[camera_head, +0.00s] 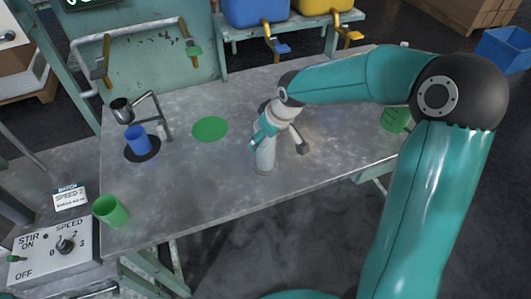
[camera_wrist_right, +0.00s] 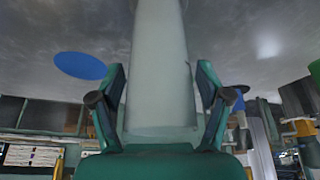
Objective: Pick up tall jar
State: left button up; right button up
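The tall jar (camera_head: 264,158), pale and translucent, stands upright on the grey metal table (camera_head: 215,175) near its front edge. My right gripper (camera_head: 265,135) comes down over its upper part, and the arm hides some of the jar. In the right wrist view the jar (camera_wrist_right: 160,85) runs between the two fingers of my right gripper (camera_wrist_right: 161,80). The fingers are spread on both sides of it, with narrow gaps seeming to show at the tips. My left gripper is not in view.
A green disc (camera_head: 210,129) lies left of the jar. A blue cup (camera_head: 137,139) stands on a black disc, beside a metal cup (camera_head: 122,110) on a stand. A green cup (camera_head: 110,211) is at the front left corner. A green container (camera_head: 395,119) stands at right.

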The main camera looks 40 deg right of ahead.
grip_shut()
